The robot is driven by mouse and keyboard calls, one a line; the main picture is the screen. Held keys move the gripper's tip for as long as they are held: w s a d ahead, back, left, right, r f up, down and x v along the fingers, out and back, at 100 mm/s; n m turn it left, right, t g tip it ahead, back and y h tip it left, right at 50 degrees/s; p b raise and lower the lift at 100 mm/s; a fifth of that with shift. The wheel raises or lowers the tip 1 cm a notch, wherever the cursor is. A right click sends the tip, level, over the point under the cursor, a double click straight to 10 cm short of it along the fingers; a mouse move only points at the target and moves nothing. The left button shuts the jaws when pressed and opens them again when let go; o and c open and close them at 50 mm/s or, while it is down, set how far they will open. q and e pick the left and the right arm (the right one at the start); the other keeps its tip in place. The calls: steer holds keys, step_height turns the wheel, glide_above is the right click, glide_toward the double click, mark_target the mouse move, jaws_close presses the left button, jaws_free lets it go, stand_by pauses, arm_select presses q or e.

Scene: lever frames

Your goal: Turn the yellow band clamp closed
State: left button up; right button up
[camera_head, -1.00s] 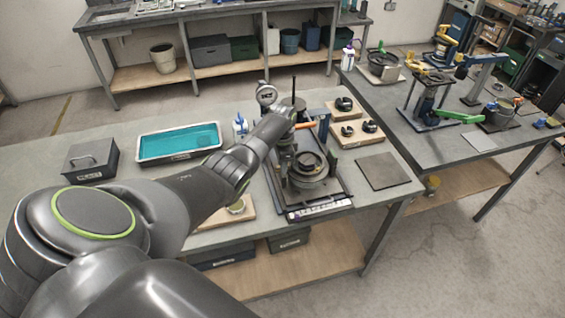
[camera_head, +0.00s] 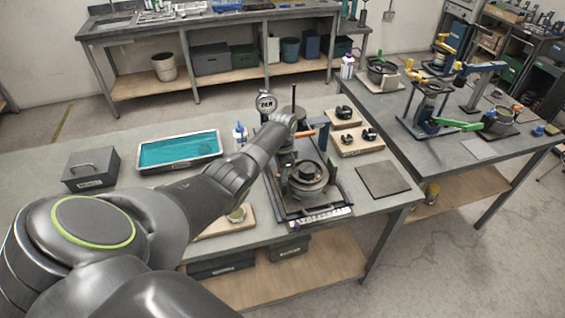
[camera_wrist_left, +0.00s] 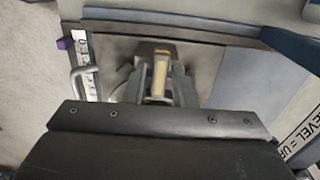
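In the left wrist view a narrow grey piece with a yellow strip (camera_wrist_left: 160,75), which looks like part of the yellow band clamp, lies between the grey fingers of my left gripper (camera_wrist_left: 161,88). I cannot tell whether the fingers touch it. In the head view my left arm reaches to the fixture (camera_head: 307,177) with its round metal drum on a dark base. The left hand (camera_head: 284,121) is over the back left of the fixture, and its fingertips are hidden. The clamp cannot be made out in the head view. My right gripper is not in view.
A round gauge (camera_head: 266,102) and a thin upright rod stand behind the hand. An orange handle (camera_head: 305,133) is beside it. Wooden boards with black rings (camera_head: 361,143) and a dark flat plate (camera_head: 383,179) lie to the right. A blue-filled tray (camera_head: 180,150) sits left.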

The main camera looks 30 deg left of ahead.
arm_select(q)
step_height(320, 180, up, 17)
steer(key=b, duration=0.2)
steer(key=shift+r, duration=0.15)
stand_by(0.6)
